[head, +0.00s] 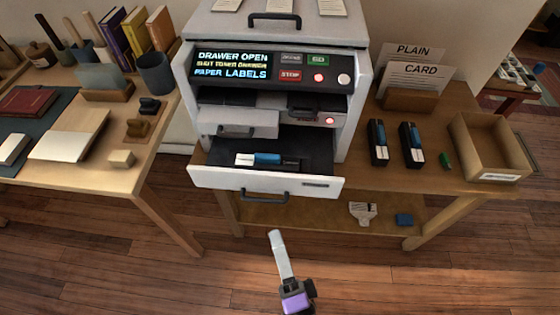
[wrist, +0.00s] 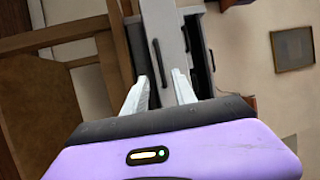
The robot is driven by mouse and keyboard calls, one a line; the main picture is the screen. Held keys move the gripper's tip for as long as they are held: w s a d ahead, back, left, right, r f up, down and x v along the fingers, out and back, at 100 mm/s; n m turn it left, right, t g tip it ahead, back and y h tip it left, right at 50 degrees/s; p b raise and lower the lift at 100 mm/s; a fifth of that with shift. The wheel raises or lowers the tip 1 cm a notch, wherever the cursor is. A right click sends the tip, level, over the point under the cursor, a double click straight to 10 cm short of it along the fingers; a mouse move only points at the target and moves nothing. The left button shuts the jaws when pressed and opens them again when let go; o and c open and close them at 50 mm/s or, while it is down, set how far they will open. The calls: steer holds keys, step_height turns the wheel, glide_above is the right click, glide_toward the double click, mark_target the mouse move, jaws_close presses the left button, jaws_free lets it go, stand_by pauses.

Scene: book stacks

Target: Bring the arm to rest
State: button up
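My gripper (head: 276,236) hangs over the wooden floor in front of the printer in the head view, and its fingers overlap each other there. In the wrist view the two pale fingers of my gripper (wrist: 160,82) stand apart with nothing between them. The grey-white printer (head: 358,85) stands on a wooden table behind my gripper. Its lower drawer (head: 225,179) is pulled out, with a black, blue and white cartridge (head: 265,160) lying in it. My gripper is in front of the drawer and apart from it. The display (head: 232,64) reads "DRAWER OPEN".
Two more cartridges (head: 378,142) (head: 412,144), a small green object (head: 445,161) and an open box (head: 461,140) are on the table right of the printer. A desk (head: 145,177) with books stands at left. The floor (head: 150,275) in front is clear.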

steer(key=s+d+r+n+g+h+p, duration=0.2)
steer(key=s+d+r+n, duration=0.4)
steer(key=d, duration=0.5)
steer(key=s+d+r+n+g+h+p, duration=0.1)
steer(key=s+d+r+n+h+p, duration=0.4)
steer(key=s+d+r, duration=0.5)
steer(key=shift+s+d+r+n+g, duration=0.2)
steer(key=shift+s+d+n+g, duration=0.2)
steer(key=shift+s+n, duration=0.75)
steer(key=shift+s+f, duration=0.1)
stand_by(0.6)
